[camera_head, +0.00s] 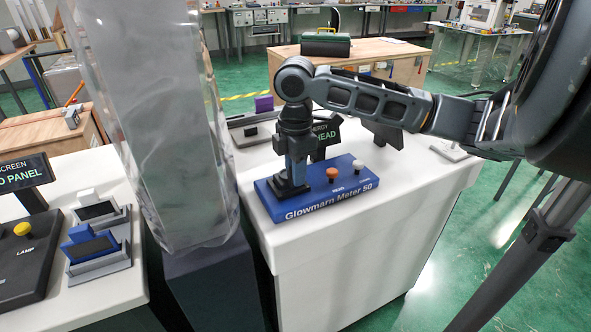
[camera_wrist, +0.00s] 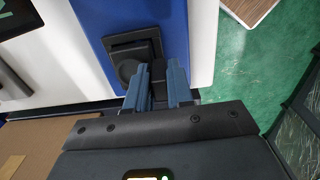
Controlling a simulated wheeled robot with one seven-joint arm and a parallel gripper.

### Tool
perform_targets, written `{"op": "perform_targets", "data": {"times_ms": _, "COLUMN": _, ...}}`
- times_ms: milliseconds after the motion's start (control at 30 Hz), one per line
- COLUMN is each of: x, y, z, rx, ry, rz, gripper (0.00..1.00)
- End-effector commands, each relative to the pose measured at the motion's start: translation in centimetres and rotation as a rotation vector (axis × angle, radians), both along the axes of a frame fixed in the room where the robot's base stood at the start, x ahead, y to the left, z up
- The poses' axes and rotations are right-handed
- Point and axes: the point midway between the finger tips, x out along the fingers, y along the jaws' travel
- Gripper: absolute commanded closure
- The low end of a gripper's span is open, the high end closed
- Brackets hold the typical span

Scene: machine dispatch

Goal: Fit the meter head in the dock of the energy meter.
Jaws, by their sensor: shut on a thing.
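The energy meter (camera_head: 335,199) is a blue box labelled "Glowmarn Meter 50" on the white counter. It has an orange knob, a white knob and a dark display (camera_head: 326,140) partly reading "ENERGY" and "HEAD". Its dock is a black square frame at the meter's left end, also in the wrist view (camera_wrist: 116,47). My gripper (camera_head: 294,176) points down over the dock. In the wrist view its two blue-grey fingers (camera_wrist: 160,80) are shut on a small dark piece, seemingly the meter head (camera_wrist: 158,70). The fingers hide much of it, so I cannot tell whether it is seated.
A wrapped clear column (camera_head: 165,130) stands left of the counter. Beyond it a white counter holds a lamp panel (camera_head: 28,262) and a blue block (camera_head: 88,243) in a grey cradle. A purple block (camera_head: 263,103) stands behind the meter. The counter's front right is clear.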

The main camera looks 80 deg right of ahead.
Motion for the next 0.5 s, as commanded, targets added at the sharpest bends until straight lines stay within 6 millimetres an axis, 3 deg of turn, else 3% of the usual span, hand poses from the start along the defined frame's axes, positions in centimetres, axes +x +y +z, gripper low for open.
{"op": "perform_targets", "data": {"times_ms": 500, "x": 0.0, "y": 0.0, "z": -1.3, "rx": 0.0, "ry": 0.0, "rz": 0.0, "gripper": 1.0}}
